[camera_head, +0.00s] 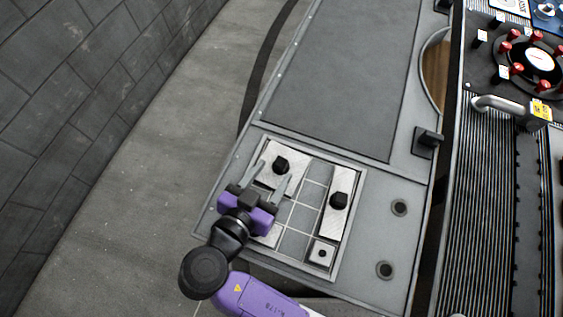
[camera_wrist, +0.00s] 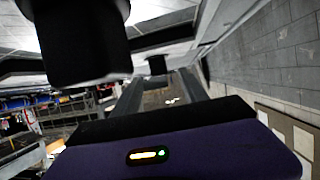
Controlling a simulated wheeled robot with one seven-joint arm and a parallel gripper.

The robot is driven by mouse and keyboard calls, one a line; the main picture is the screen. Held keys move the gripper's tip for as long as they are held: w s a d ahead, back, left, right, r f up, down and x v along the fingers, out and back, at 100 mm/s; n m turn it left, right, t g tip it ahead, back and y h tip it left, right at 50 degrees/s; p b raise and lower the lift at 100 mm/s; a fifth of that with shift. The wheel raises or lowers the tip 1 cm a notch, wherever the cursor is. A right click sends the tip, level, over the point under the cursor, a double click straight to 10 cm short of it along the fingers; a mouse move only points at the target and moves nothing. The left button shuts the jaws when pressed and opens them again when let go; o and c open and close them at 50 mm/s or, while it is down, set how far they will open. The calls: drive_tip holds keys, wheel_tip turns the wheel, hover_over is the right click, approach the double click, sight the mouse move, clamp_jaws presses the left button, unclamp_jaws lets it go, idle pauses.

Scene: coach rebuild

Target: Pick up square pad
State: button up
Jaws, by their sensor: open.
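A pale, roughly square pad (camera_head: 292,158) with a black knob (camera_head: 281,166) lies in the upper left of a framed tray (camera_head: 306,205). A small square piece with a dark centre (camera_head: 321,254) sits in the tray's lower right corner. My gripper (camera_head: 272,179) is open, its two fingers on either side of the upper pad's knob in the head view. Contact cannot be told. In the wrist view the open fingers (camera_wrist: 160,82) point towards a black knob (camera_wrist: 157,65). A larger dark knob (camera_wrist: 85,45) fills the upper left there.
A long narrow pad with a black knob (camera_head: 339,200) lies at the tray's right. Another pale piece (camera_head: 268,236) is partly hidden by my gripper. The grey panel (camera_head: 345,70) beyond is clear.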

sight(278, 166)
drive_tip(key=shift+p+x, duration=0.35)
drive_tip(key=shift+x, duration=1.5)
drive_tip(key=shift+s, duration=0.1)
clamp_jaws()
